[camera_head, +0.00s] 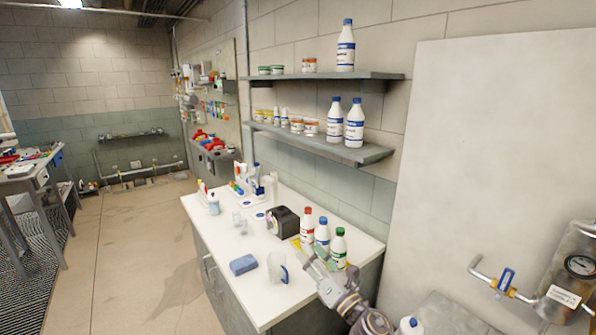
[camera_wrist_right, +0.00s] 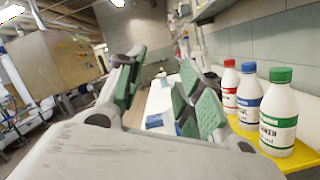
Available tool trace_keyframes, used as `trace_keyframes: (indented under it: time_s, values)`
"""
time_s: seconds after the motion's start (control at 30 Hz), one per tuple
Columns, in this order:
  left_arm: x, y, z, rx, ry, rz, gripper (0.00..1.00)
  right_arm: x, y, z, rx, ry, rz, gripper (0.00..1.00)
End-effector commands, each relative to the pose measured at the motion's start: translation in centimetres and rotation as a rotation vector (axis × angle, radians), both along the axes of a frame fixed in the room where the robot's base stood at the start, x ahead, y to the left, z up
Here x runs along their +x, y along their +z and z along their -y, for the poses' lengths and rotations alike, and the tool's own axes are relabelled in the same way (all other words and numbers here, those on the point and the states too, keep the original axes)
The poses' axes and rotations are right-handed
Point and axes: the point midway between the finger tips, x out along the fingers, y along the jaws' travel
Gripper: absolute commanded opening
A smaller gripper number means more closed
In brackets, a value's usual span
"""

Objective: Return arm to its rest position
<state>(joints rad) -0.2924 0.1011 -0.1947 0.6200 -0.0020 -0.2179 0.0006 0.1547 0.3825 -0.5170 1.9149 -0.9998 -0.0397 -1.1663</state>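My right gripper (camera_head: 316,262) is over the near right end of the white counter, its arm coming in from the bottom. In the right wrist view the two green-padded fingers (camera_wrist_right: 160,90) stand apart with nothing between them. In that view, white bottles with a red cap (camera_wrist_right: 229,88), a blue cap (camera_wrist_right: 248,92) and a green cap (camera_wrist_right: 280,118) stand upright to the right of the fingers. The gripper appears close to these bottles and apart from them. My left gripper is in neither view.
Two wall shelves (camera_head: 335,148) with bottles and jars hang above. A valve with a gauge (camera_head: 570,275) is at the right. The floor (camera_head: 130,260) at left is clear.

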Motion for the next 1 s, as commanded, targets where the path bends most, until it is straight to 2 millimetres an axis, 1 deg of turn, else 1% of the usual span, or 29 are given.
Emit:
trace_keyframes:
  time_s: [0.03, 0.17, 0.27, 0.43, 0.57, 0.7, 0.77, 0.87, 1.0]
  values:
    - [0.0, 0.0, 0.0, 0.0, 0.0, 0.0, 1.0, -0.1, -0.2, 1.0, 0.071, -0.029, -0.051, 0.36]
    - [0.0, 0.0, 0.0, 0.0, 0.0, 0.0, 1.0, -0.1, -0.9, 3.6, 0.268, -0.109, -0.185, 0.36]
    - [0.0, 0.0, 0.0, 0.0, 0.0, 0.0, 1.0, -0.4, -1.9, 5.7, 0.416, -0.172, -0.288, 0.36]
    - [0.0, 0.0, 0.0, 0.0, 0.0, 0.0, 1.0, -1.4, -4.4, 9.2, 0.667, -0.283, -0.461, 0.36]
    - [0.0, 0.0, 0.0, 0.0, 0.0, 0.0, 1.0, -2.7, -6.7, 11.6, 0.854, -0.373, -0.588, 0.36]
    - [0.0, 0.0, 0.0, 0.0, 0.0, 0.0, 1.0, -4.6, -9.5, 13.8, 1.052, -0.476, -0.721, 0.36]
    - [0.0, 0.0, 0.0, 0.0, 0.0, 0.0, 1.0, -5.6, -10.8, 14.6, 1.133, -0.523, -0.777, 0.36]
    - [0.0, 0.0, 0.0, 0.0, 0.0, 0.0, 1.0, -7.6, -12.9, 15.9, 1.268, -0.605, -0.866, 0.36]
    - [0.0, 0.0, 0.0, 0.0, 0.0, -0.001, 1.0, -10.7, -15.8, 17.2, 1.449, -0.729, -0.986, 0.36]
